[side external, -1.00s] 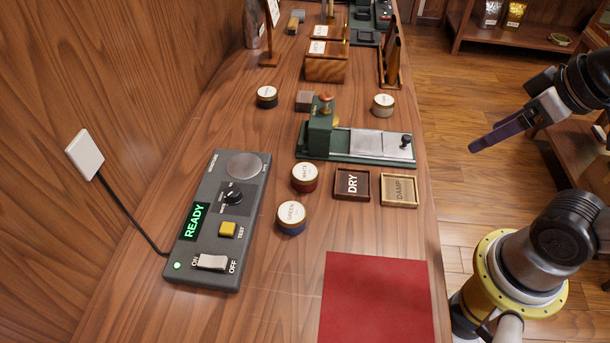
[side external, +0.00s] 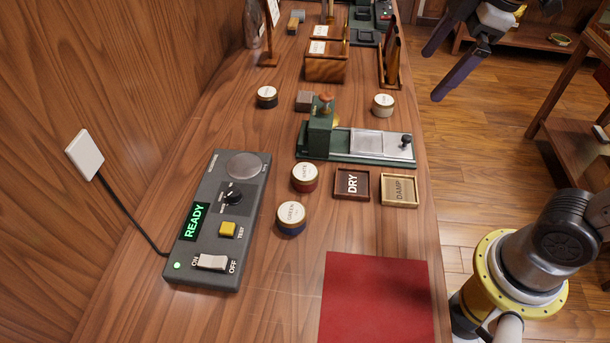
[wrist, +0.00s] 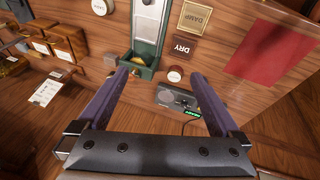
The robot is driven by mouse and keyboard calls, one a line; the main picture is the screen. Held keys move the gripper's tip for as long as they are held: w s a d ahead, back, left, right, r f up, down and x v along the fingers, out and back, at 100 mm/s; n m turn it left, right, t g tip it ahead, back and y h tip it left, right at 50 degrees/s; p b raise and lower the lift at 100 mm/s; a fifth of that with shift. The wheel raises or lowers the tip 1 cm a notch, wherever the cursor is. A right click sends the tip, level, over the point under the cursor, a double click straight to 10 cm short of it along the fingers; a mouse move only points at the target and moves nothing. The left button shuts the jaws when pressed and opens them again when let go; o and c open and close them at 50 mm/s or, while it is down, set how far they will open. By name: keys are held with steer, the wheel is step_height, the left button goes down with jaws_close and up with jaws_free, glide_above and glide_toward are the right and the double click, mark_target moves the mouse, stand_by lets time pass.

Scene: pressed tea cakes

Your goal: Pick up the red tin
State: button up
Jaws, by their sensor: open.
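The red tin (side external: 305,178) has a red body and a pale lid marked WHITE. It stands upright on the wooden counter, left of the DRY tray (side external: 352,184). In the wrist view a pale round lid beside the DRY tray, seemingly this tin (wrist: 175,74), shows between the fingers, nearer the right one. A second tin (side external: 291,217), with a blue body and a lid marked GREEN, stands just in front of it. My gripper (side external: 432,76) is open and empty, its two purple fingers apart, high over the counter's right edge and well away from the tin.
A green press (side external: 320,133) stands behind the red tin. A grey control box (side external: 218,222) reading READY lies to its left. The DAMP tray (side external: 399,191) is at the right edge. A red mat (side external: 375,300) lies in front. Two more tins stand farther back (side external: 266,97) (side external: 383,105).

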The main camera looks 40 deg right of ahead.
steer(key=w+a+f+n+g, duration=0.1)
steer(key=w+a+f+n, duration=0.15)
steer(key=w+a, duration=0.35)
steer(key=n+g, duration=0.3)
steer(key=n, duration=0.1)
glide_above(307, 170)
step_height(307, 170, down, 9)
steer(key=shift+h, duration=0.3)
steer(key=f, duration=0.7)
steer(key=shift+s+a+f, duration=0.1)
steer(key=shift+s+f, duration=0.3)
steer(key=shift+w+f, duration=0.2)
steer(key=shift+f, duration=1.35)
steer(key=shift+w+f, duration=0.15)
steer(key=shift+f, duration=1.35)
steer(key=c, duration=1.4)
